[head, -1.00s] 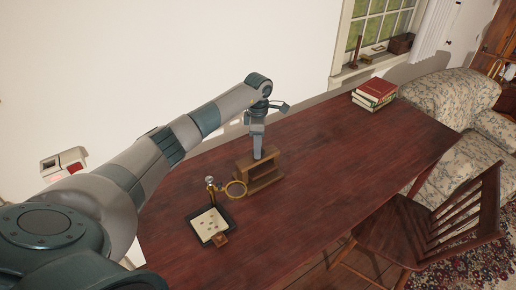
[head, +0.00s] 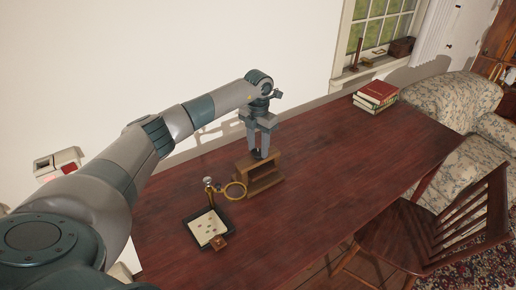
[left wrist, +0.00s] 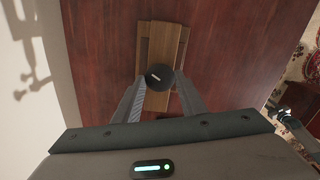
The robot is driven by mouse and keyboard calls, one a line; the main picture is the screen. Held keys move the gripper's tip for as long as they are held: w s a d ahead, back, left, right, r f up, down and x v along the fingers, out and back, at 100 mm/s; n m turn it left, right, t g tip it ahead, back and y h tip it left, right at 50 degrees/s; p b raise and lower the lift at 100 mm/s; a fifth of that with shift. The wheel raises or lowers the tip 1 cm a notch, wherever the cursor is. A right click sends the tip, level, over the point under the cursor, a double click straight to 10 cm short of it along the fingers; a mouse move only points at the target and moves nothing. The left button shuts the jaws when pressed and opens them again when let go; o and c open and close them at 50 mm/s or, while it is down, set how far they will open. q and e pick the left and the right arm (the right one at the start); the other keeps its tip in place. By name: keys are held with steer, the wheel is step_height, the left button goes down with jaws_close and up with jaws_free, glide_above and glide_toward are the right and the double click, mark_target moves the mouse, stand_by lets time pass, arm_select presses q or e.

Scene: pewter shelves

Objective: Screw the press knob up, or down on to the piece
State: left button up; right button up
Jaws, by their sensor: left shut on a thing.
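The press is a wooden frame (head: 265,182) on the red-brown table, with a top board and a lower board. Its knob (left wrist: 159,77) is round and dark with a pale bar mark, seen from above in the left wrist view. My left gripper (head: 260,155) points straight down over the press and is shut on the knob, with one finger on each side of it. In the left wrist view the fingers (left wrist: 159,85) reach the knob's sides. The head view barely shows the knob between the fingertips. Whether a piece lies inside the press I cannot tell.
A magnifying glass with a brass ring (head: 235,190) stands beside a dark-edged tray (head: 190,232) left of the press. A small wooden block (head: 218,242) sits at the tray's corner. Books (head: 376,95) lie at the far end. The table's right half is clear.

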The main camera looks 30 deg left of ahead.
arm_select(q)
steer(key=n, duration=0.6)
steer(key=shift+w+r, duration=0.1)
stand_by(0.5)
steer(key=o, duration=1.1)
steer(key=shift+c, duration=0.2)
